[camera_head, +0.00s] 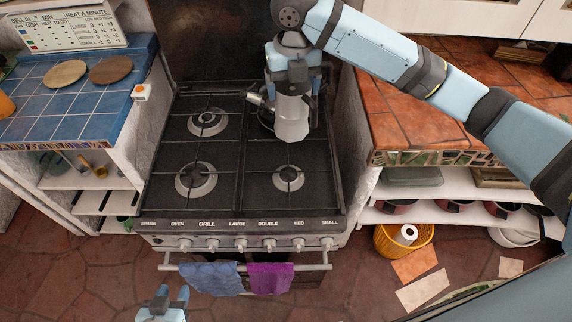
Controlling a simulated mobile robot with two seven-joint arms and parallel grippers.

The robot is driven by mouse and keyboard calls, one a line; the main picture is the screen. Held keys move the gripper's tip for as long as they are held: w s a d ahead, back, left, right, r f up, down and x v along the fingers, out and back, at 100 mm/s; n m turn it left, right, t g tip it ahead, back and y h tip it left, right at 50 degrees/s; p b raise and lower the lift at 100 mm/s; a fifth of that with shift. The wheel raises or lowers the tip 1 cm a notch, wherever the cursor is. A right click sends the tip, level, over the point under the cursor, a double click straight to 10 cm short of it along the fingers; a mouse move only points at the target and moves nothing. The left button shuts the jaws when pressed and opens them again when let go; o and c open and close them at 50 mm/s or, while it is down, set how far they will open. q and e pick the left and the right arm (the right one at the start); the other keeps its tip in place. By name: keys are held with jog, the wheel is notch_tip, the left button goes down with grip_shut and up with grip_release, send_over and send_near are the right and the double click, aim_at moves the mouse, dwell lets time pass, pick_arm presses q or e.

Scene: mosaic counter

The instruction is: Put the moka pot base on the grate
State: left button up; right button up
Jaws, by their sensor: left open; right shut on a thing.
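The moka pot base (291,118) is a silver metal vessel in my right gripper (292,85), over the back right part of the stove. My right gripper is shut on it from above. I cannot tell whether the base touches the grate. The black grate (240,155) covers the stove top, with burners showing at back left, front left and front right. The back right burner is hidden behind the base and a dark kettle-like thing with a metal spout (256,99). My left gripper (172,298) is open and empty, low in front of the stove.
A blue tiled counter (60,108) with two round wooden discs stands left. A terracotta tiled counter (405,125) stands right, under my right arm. Blue and purple towels (270,278) hang on the oven rail. The front burners are clear.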

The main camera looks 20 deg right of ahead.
aim_at(292, 120)
jog(key=shift+w+a+r+n, duration=0.1)
jog(key=shift+w+r+n, duration=0.5)
jog(key=shift+n, duration=0.3)
pick_arm(q)
jog(key=shift+w+r+p, duration=0.4)
jog(key=shift+r+p, duration=0.25)
jog(key=shift+p, duration=0.1)
pick_arm(e)
notch_tip(292, 120, down, 20)
jog(key=shift+r+n, duration=0.2)
jog(key=shift+n, duration=0.1)
jog(key=o, duration=1.3)
jog(key=shift+s+f, duration=0.1)
jog(key=shift+f, duration=0.05)
pick_arm(q)
jog(key=shift+f+b, duration=0.65)
jog(key=shift+b, duration=0.05)
pick_arm(e)
notch_tip(292, 120, up, 12)
jog(key=shift+r, duration=0.15)
